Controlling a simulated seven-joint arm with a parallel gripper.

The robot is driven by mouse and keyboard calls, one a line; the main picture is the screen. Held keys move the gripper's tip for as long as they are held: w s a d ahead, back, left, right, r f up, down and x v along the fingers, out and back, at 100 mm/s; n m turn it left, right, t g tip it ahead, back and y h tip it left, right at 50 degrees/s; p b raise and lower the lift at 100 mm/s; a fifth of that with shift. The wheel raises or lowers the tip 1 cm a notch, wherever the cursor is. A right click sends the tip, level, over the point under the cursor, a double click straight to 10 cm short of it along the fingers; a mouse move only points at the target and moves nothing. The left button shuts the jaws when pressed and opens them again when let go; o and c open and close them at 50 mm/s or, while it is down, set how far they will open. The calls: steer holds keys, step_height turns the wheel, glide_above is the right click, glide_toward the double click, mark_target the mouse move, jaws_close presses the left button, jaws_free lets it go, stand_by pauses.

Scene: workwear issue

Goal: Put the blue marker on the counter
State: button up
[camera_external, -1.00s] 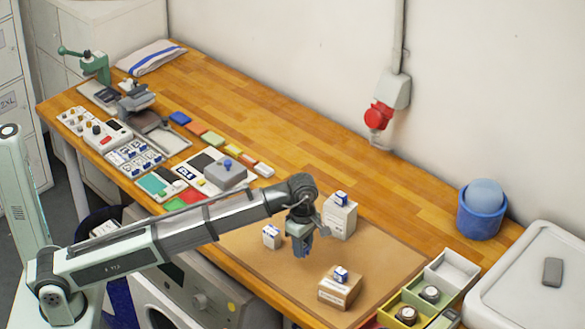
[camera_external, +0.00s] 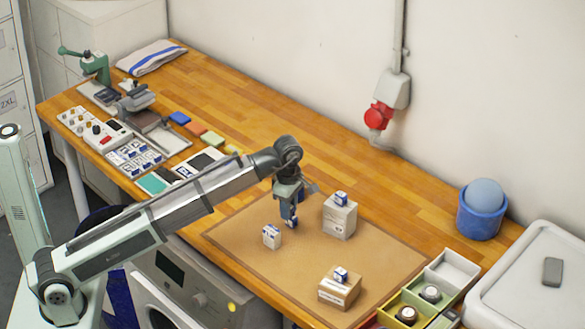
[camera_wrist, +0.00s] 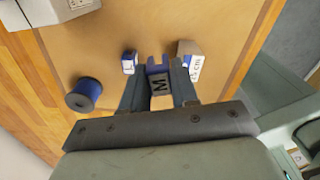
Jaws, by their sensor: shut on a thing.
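A blue marker (camera_wrist: 159,79) with a grey face lettered M is between the fingers of my gripper (camera_wrist: 160,90) in the wrist view. The fingers are shut on it. In the external view, my gripper (camera_external: 290,216) hangs over the brown mat, between a small white box (camera_external: 271,236) and a taller carton (camera_external: 340,221). Whether the marker touches the mat is unclear. The wooden counter (camera_external: 240,110) extends left of and behind the mat. A small blue piece marked L (camera_wrist: 129,62) and a blue round piece (camera_wrist: 84,95) show in the wrist view.
The brown mat (camera_external: 380,250) also carries a low carton (camera_external: 338,292) with a blue-and-white block on top. Open compartments (camera_external: 452,270) stand to its right. A blue pot (camera_external: 481,215) is near the wall. The counter behind the mat is largely clear.

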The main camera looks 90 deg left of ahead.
steer(key=s+a+n, duration=0.2)
steer(key=s+a, duration=0.3)
steer(key=a, duration=0.9)
steer(key=s+a+n, duration=0.2)
steer(key=s+a, duration=0.3)
steer(key=a, duration=0.9)
steer(key=s+a+n, duration=0.2)
steer(key=s+a, duration=0.2)
steer(key=a, duration=1)
glide_toward(256, 137)
steer(key=shift+d+f, duration=0.1)
steer(key=shift+f, duration=3.1)
steer(key=o, duration=1)
steer(key=shift+f, duration=0.1)
step_height(256, 137, up, 12)
